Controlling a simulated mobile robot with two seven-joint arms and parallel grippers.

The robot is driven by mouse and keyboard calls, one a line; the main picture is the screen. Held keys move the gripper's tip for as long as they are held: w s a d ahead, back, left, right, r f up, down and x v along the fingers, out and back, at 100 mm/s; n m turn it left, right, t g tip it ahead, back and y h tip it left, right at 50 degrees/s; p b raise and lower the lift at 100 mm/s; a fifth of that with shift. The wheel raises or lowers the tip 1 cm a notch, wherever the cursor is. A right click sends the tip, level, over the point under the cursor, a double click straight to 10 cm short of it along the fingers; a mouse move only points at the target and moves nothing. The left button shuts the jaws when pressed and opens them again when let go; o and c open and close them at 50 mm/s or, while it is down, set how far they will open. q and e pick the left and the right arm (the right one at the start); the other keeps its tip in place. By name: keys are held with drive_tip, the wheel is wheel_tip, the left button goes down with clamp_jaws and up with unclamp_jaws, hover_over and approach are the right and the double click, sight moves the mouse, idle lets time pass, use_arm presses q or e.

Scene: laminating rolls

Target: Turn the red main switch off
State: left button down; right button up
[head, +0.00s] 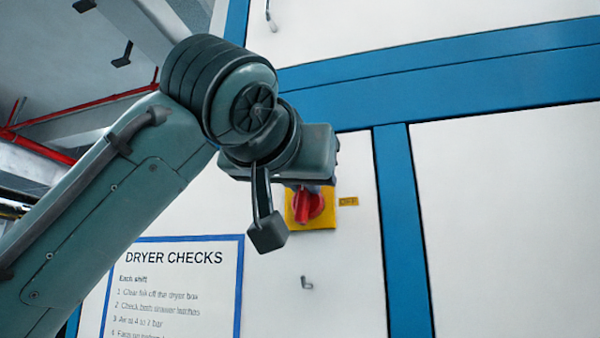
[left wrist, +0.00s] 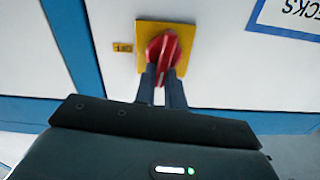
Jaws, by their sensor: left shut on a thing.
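The red main switch (head: 308,206) is a red knob on a yellow square plate (head: 327,217) on the white cabinet front. In the left wrist view the red knob (left wrist: 163,48) stands out from its yellow plate (left wrist: 190,36), its ridge pointing toward my gripper. My left gripper (left wrist: 161,84) is shut on the knob's ridge, one finger on each side. In the head view my left gripper (head: 305,186) is at the top of the switch and covers part of it. A small yellow OFF label (head: 348,201) is right of the plate. My right gripper is not in view.
A "DRYER CHECKS" sheet with a blue border (head: 175,285) is on the panel at lower left. Blue frame strips (head: 403,220) run beside and above the panel. A small hook (head: 306,283) is below the switch. Red pipes (head: 80,110) are at far left.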

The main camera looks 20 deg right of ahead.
use_arm(q)
drive_tip(key=m+p, duration=0.2)
drive_tip(key=m, duration=0.2)
drive_tip(key=d+f+m+p, duration=0.1)
drive_tip(key=m+p, duration=0.2)
drive_tip(key=m, duration=0.2)
drive_tip(key=s+m+p, duration=0.1)
drive_tip(key=m+p, duration=0.2)
drive_tip(key=m, duration=0.2)
drive_tip(key=shift+d+f, duration=0.15)
drive_tip(key=shift+f+m+p, duration=0.2)
drive_tip(key=shift+m+p, duration=0.15)
drive_tip(key=shift+m, duration=0.75)
drive_tip(key=shift+f, duration=0.1)
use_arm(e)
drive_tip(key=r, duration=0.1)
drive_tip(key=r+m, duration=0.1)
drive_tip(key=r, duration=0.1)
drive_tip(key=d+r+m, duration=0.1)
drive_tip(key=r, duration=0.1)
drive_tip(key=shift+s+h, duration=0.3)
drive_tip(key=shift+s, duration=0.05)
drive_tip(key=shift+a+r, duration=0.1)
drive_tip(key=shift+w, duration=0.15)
